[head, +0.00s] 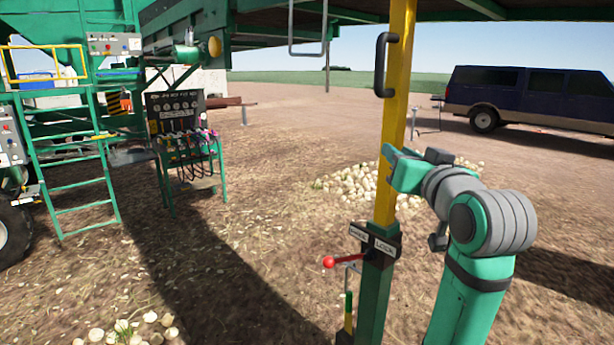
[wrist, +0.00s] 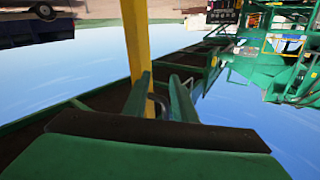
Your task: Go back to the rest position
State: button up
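My gripper (head: 397,165) is at the right in the head view, at the end of my raised, bent arm. It overlaps the edge of the yellow post (head: 392,125); I cannot tell whether it touches it. In the wrist view, which is upside down, the two fingers of my gripper (wrist: 160,78) stand apart, with no held object clearly visible. The yellow post (wrist: 136,40) also shows there, behind the fingers. A dark curved piece shows between them, partly hidden.
A red-knobbed lever (head: 328,262) and label plates (head: 383,246) sit low on the post. A black handle (head: 382,65) is higher. A control panel stand (head: 185,130), green ladder (head: 75,185), onion piles (head: 350,185) and blue vehicle (head: 530,95) stand around. The middle ground is open.

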notch_tip(320, 180, down, 22)
jog(key=w+a+m+h, duration=0.1)
jog(key=w+a+m, duration=0.1)
jog(key=w, duration=0.1)
jog(key=s+a+f+h, duration=0.1)
jog(key=s+a+f, duration=0.15)
jog(key=f, duration=0.55)
jog(key=s+a+f+m+g, duration=0.1)
jog(key=s+f, duration=0.3)
jog(key=f, duration=0.4)
jog(key=s+a+f+h, duration=0.15)
jog(key=s+f, duration=0.25)
jog(key=f, duration=0.4)
jog(key=s+a+f+g, duration=0.1)
jog(key=s+a+f, duration=0.2)
jog(key=s+f, duration=0.5)
jog(key=s+a+f, duration=0.4)
jog(key=s+f, duration=0.1)
jog(key=s, duration=0.6)
jog(key=s+a+n, duration=0.2)
jog(key=s, duration=0.9)
jog(key=s+a+r+n+y, duration=0.1)
jog(key=s+a, duration=0.1)
jog(key=s, duration=0.9)
jog(key=shift+r+n+g, duration=0.2)
jog(key=shift+n+g, duration=0.2)
jog(key=shift+y, duration=0.25)
